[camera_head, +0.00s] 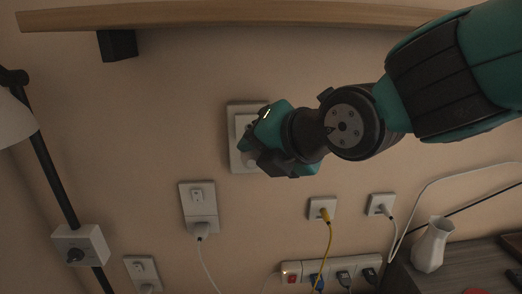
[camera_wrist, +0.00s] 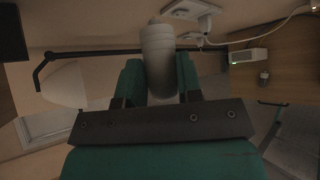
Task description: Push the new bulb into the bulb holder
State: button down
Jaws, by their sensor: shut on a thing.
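My gripper (camera_head: 258,143) is up against or just in front of a white wall plate (camera_head: 235,109), and hides most of it. The bulb itself cannot be made out in the head view. I cannot clearly make out the bulb holder; it may be on the plate behind my gripper. Whether the bulb touches it I cannot tell.
A switch plate with a plug (camera_head: 198,205), a socket with a yellow plug (camera_head: 322,208) and another socket (camera_head: 380,204) sit below. A power strip (camera_head: 300,270) and a white vase (camera_head: 432,246) are lower right. A lamp shade (camera_head: 12,118) hangs left; a wooden shelf (camera_head: 230,14) runs above.

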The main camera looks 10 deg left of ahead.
jog(key=shift+s+r+h+p, duration=0.15)
jog(key=shift+r+h+p, duration=0.2)
jog(key=shift+p, duration=0.45)
jog(key=w, duration=0.2)
jog(key=shift+w+a+f, duration=0.25)
jog(key=shift+w+f, duration=0.05)
jog(key=shift+w, duration=0.05)
jog(key=shift+w+a, duration=0.2)
jog(key=shift+w, duration=0.4)
jog(key=shift+w+a, duration=0.15)
jog(key=shift+w, duration=0.4)
jog(key=shift+w+a+n, duration=0.1)
jog(key=shift+w+n, duration=0.2)
jog(key=shift+w, duration=0.05)
jog(key=shift+b, duration=0.65)
jog(key=shift+w+a, duration=0.15)
jog(key=shift+w, duration=0.45)
dwell(0.7)
